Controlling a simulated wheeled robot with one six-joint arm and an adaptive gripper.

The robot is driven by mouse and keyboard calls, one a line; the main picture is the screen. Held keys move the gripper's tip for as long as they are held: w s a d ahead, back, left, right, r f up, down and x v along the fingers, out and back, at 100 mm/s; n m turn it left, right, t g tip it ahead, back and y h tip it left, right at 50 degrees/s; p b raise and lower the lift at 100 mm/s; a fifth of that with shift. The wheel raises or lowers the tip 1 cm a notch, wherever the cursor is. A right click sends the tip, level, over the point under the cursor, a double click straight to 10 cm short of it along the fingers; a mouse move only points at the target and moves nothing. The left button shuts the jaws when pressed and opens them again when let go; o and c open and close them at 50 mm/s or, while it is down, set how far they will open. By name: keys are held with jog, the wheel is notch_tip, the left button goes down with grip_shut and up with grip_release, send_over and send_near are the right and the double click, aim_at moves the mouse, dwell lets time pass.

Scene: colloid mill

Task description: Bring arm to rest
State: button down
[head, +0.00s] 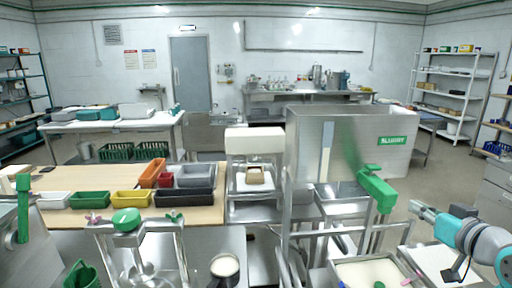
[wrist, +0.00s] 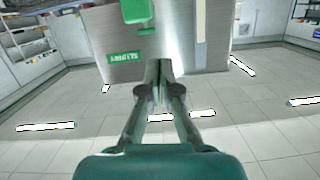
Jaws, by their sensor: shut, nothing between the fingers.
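My gripper (head: 418,208) is at the right of the head view, at the end of my teal and grey arm, to the right of the steel hopper (head: 310,145) and its green lever handle (head: 377,188). In the wrist view my gripper (wrist: 158,66) has its two fingers together with nothing between them. The wrist picture is upside down. The hopper (wrist: 180,50) with its green label shows beyond the fingertips there; whether they touch it I cannot tell, but no contact shows.
A white tray (head: 338,268) with small coloured knobs stands below and left of my gripper. A jug of pale liquid (head: 225,267) is on the front bench. A wooden table (head: 60,180) with coloured bins is at left. Shelves (head: 447,92) stand at the back right, with open floor before them.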

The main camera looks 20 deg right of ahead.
jog(key=w+a+f+m, duration=0.2)
jog(key=a+f, duration=0.6)
jog(key=f, duration=0.6)
jog(key=s+a+f, duration=0.6)
jog(key=a+f, duration=0.5)
jog(key=f, duration=0.1)
jog(key=s+a+f+n, duration=0.1)
jog(key=s+a+f, duration=0.25)
jog(key=s, duration=0.25)
jog(key=s+a+f+n, duration=0.1)
jog(key=s+a+f, duration=0.2)
jog(key=s+a, duration=0.25)
jog(key=s+a+n+y, duration=0.1)
jog(key=s+a, duration=0.1)
jog(key=s, duration=0.6)
jog(key=s+a+r+n+y, duration=0.1)
jog(key=s+a+n+y, duration=0.1)
jog(key=s, duration=0.6)
jog(key=shift+s+a+r+n+g+y, duration=0.2)
jog(key=shift+a+r+n+g+y, duration=0.1)
jog(key=shift+a, duration=0.4)
